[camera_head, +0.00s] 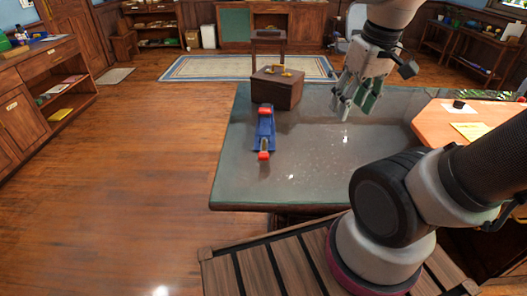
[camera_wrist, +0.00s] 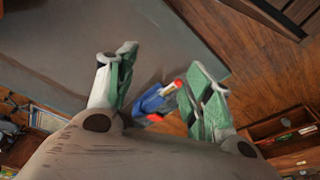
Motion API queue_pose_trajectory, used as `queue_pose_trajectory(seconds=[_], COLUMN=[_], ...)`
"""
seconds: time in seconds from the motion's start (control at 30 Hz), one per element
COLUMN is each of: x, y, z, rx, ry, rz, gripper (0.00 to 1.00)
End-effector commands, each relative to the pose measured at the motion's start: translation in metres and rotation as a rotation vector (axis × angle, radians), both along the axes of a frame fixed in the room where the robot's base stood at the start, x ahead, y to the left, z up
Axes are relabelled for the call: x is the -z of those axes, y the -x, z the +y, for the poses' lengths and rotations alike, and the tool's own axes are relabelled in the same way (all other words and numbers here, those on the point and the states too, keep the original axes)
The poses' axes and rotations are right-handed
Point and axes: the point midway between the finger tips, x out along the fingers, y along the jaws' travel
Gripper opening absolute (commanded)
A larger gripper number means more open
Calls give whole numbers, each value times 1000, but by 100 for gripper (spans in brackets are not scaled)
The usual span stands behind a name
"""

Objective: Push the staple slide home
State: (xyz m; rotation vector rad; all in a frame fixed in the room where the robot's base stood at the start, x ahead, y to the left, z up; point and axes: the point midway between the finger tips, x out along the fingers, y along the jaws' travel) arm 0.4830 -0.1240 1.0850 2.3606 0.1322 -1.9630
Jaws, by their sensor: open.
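A long blue device with red ends, which I take to be the stapler, lies on the grey-green table (camera_head: 315,175), left of its middle. Its blue body (camera_head: 264,128) shows with a red piece at the far end and another red piece (camera_head: 264,155) at the near end, with a pale metal part between.
A brown wooden box (camera_head: 277,88) with a brass handle stands just behind the stapler. An orange-brown board (camera_head: 455,128) with a yellow sheet lies at the table's right. The table's front middle is clear. Wooden cabinets (camera_head: 35,85) line the left wall.

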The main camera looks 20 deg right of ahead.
Motion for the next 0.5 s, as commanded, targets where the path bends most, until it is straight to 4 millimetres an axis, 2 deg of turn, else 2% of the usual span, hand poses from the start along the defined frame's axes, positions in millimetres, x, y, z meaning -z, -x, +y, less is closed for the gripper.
queue_pose_trajectory(seconds=[0.23,0.37,0.5], x=[50,83,123], y=[-49,-76,-105], z=[40,64,92], rx=[-81,-65,-6], ry=[32,51,71], rz=[202,269,315], gripper=[52,52,52])
